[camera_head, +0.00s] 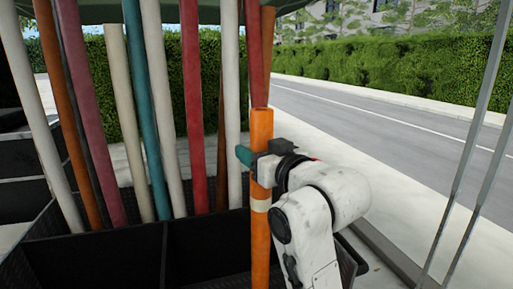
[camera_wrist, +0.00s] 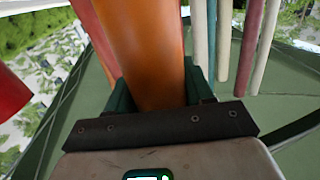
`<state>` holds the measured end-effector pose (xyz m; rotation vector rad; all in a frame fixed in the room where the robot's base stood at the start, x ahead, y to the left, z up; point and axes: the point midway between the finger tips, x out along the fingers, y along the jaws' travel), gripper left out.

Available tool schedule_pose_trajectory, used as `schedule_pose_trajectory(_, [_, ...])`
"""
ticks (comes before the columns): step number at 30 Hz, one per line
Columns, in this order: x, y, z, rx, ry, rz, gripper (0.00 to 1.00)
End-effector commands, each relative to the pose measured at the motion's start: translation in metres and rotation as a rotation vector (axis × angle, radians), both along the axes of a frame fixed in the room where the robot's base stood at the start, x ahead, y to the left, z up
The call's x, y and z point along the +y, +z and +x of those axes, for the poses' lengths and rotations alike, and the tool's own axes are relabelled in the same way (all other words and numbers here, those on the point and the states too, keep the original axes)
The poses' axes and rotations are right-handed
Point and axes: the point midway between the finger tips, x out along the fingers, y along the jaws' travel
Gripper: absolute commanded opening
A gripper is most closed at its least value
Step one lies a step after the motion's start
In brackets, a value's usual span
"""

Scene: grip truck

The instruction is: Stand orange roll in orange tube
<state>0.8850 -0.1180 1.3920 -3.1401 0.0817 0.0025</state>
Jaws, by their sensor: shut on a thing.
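An upright orange roll (camera_head: 261,240) with a pale band stands in front of the black bin compartments in the head view, and its lower end is out of frame. My gripper (camera_head: 258,160), with teal fingers, is shut around it above the band. In the wrist view the orange roll (camera_wrist: 145,45) runs between the fingers of my gripper (camera_wrist: 158,92). I cannot make out a separate orange tube; whether the roll's lower end is inside one is hidden.
Several upright rolls, such as a red roll (camera_head: 193,100), a teal roll (camera_head: 146,110) and a white roll (camera_head: 231,100), lean closely behind and left. Black compartment walls (camera_head: 90,255) lie at lower left. Grey poles (camera_head: 470,140) stand at right.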

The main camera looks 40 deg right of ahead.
Motion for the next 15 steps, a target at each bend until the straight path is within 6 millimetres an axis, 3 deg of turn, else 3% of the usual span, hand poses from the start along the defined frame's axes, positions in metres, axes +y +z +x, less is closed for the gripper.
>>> schedule_pose_trajectory(15, [0.000,-0.024,0.000,-0.003,0.000,-0.001,0.00])
